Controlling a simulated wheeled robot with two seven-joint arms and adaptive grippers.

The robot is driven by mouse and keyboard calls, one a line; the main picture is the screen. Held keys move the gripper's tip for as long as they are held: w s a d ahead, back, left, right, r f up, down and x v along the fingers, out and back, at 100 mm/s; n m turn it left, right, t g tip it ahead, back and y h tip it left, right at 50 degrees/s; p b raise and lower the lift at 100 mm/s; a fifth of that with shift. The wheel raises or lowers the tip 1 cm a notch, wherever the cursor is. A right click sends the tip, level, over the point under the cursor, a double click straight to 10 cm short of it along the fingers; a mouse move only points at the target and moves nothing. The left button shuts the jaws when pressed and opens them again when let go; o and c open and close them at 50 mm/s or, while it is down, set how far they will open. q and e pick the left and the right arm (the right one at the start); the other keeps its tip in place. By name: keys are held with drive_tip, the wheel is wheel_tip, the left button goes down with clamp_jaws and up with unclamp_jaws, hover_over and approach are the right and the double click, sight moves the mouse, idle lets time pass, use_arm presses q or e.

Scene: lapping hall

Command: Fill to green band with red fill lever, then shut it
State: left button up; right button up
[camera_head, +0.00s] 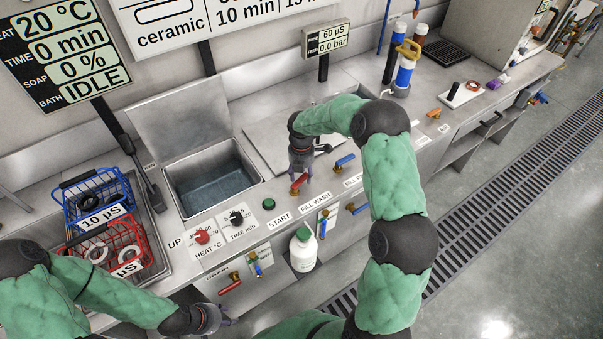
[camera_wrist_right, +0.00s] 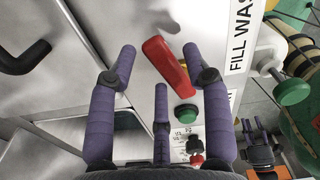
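The red fill lever (camera_head: 299,184) sits on the counter's front strip by the FILL WASH label (camera_head: 315,201). In the right wrist view the red lever (camera_wrist_right: 166,62) lies slanted between my right gripper's spread purple fingers (camera_wrist_right: 158,75); they do not visibly clamp it. My right gripper (camera_head: 301,172) is open just over it in the head view. The wash bath (camera_head: 175,203) to the left holds blue-grey water (camera_head: 215,190) low inside; I cannot make out a green band. My left gripper (camera_head: 222,320) is at the lower left, by the counter front; its opening is unclear.
A blue-handled lever (camera_head: 344,160) is close right of the red one. Red and blue baskets (camera_head: 127,240) stand left of the bath. A white bottle (camera_head: 303,250) is in front of the counter. The display (camera_head: 75,45) reads IDLE.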

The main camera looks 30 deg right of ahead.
sight(301, 176)
drive_tip(key=shift+r, duration=0.1)
wheel_tip(301, 176, up, 12)
idle(0.7)
idle(6.7)
